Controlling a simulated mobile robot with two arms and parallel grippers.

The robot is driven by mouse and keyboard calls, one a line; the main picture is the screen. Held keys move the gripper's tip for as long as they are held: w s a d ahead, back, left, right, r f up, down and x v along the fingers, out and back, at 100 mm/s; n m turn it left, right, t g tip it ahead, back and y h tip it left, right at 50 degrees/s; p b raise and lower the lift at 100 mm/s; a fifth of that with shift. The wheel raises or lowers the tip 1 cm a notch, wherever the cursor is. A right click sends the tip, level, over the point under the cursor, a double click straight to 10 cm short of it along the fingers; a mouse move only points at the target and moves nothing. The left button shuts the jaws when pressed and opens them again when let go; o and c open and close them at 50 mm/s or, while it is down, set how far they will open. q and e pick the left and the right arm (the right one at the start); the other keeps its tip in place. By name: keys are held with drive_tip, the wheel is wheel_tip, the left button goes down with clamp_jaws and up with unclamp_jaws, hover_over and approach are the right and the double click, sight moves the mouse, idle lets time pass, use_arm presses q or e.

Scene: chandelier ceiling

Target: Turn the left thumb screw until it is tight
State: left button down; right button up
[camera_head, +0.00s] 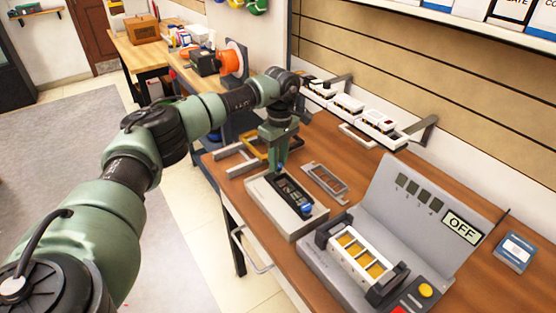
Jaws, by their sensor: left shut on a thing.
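My left gripper (281,165) points straight down over the far end of a grey fixture (268,212) on the wooden bench. It is shut on the left thumb screw, and a bit of blue shows at its fingertips. The fingers hide most of that screw. A dark part with small windows (290,194) lies in the fixture, between the two screws. The other thumb screw (307,210), blue, stands free at the near end of the dark part. How tight either screw is cannot be seen. My right gripper is not in view.
A loose grey frame (325,183) lies right of the fixture. A yellow frame (262,142) lies behind it. A grey tester (405,235) with an OFF display stands at the front right, holding a white part with yellow cells (360,255). White parts (348,108) sit on a wall rack.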

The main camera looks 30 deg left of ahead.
sight(279, 165)
use_arm(q)
drive_tip(key=m, duration=0.6)
drive_tip(key=shift+m, duration=0.3)
drive_tip(key=m, duration=0.5)
drive_tip(key=shift+m, duration=0.4)
drive_tip(key=c, duration=1.2)
unclamp_jaws()
drive_tip(key=r, duration=0.4)
drive_tip(key=r+b, duration=0.1)
drive_tip(key=r, duration=0.3)
drive_tip(key=shift+d, duration=0.2)
drive_tip(key=shift+f, duration=0.1)
